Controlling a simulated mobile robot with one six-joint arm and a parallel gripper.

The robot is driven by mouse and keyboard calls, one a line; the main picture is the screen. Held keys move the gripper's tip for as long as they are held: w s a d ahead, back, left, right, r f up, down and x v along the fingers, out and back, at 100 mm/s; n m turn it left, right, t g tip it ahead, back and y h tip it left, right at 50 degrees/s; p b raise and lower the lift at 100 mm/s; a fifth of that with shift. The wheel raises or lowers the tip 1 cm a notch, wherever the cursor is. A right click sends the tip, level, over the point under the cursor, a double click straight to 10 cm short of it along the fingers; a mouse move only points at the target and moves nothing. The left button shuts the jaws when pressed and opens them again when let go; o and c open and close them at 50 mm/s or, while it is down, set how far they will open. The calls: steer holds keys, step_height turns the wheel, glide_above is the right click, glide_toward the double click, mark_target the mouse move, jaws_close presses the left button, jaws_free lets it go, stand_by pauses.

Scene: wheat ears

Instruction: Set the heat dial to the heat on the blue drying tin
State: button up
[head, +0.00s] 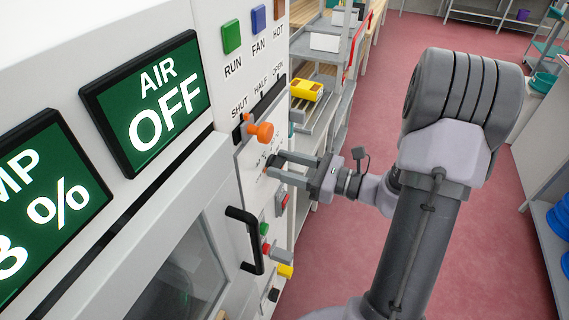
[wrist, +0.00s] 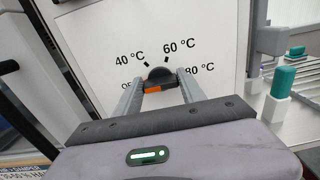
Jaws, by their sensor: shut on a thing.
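The heat dial (wrist: 160,75) is a dark round knob with an orange end on its bar, on a white panel. Around it are the marks 40 °C, 60 °C and 80 °C, and a partly hidden one at the left that looks like OFF. The orange end lies on the left, toward that mark. My gripper (wrist: 162,88) is shut on the dial, one finger on each side. In the head view my gripper (head: 272,166) reaches the panel below an orange knob; the dial is mostly hidden there. I cannot make out a blue drying tin or its heat label.
The orange knob (head: 262,132) sits by the SHUT, HALF, OPEN marks, close above my gripper. A black door handle (head: 243,240) juts out below left. A display (head: 150,101) reads AIR OFF. A rack (head: 318,88) stands behind the panel. The red floor at the right is clear.

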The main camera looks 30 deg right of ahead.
steer(key=m+p, duration=0.2)
steer(key=shift+r+p, duration=0.2)
steer(key=shift+p, duration=0.15)
steer(key=m+p, duration=0.3)
steer(key=p, duration=0.1)
steer(key=shift+d+m, duration=0.1)
steer(key=shift+m, duration=0.3)
steer(key=m+p, duration=0.3)
steer(key=shift+w+f, duration=0.1)
steer(key=shift+f, duration=0.05)
steer(key=shift+f+m+p, duration=0.15)
steer(key=shift+m+p, duration=0.75)
steer(key=shift+m, duration=0.4)
steer(key=o, duration=1.4)
steer(key=shift+d, duration=0.1)
steer(key=shift+c, duration=0.2)
